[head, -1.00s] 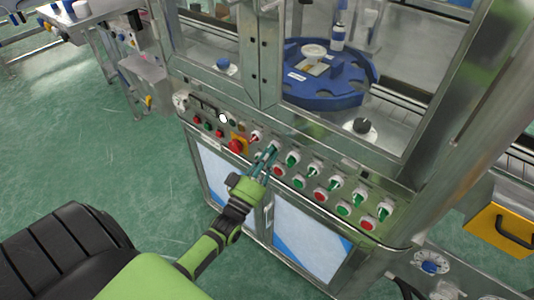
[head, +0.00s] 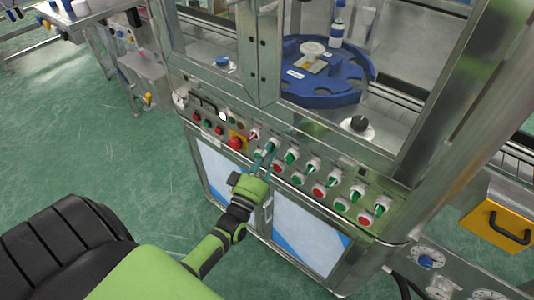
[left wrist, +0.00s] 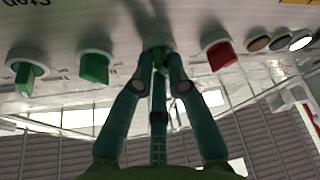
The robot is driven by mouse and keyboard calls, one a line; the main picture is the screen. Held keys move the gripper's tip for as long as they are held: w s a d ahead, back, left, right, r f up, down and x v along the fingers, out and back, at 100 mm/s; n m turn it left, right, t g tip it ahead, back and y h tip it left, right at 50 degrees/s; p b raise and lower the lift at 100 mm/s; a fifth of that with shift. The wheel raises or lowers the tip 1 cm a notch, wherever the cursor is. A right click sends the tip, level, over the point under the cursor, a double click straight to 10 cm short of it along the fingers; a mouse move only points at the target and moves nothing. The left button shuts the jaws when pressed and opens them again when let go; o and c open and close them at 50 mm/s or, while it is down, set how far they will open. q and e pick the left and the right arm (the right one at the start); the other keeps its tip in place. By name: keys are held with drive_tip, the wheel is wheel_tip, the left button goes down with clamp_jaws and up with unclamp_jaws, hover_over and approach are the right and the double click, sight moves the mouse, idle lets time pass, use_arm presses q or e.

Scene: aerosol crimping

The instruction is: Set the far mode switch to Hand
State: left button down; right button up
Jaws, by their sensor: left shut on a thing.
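The machine's sloped front panel (head: 325,170) carries a row of selector switches with white collars. My left gripper (head: 266,152) is at the far left part of this row, its fingers shut around a green switch knob (left wrist: 160,58). The fingers hide much of this knob, so I cannot tell its exact angle. A red-handled switch (head: 254,134) is just left of the gripper in the head view; it also shows right of the fingers in the left wrist view (left wrist: 219,54). Another green switch (head: 291,157) is on the other side. My right gripper is not in view.
A red emergency button on yellow (head: 236,143) is left of the gripper. Red and green buttons and switches line the panel to the right. Behind the frame is a blue turntable (head: 310,90). A yellow box (head: 492,227) stands at the right. The green floor (head: 110,170) is clear.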

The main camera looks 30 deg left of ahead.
use_arm(q)
drive_tip(key=c, duration=1.2)
unclamp_jaws()
drive_tip(key=v, duration=1.2)
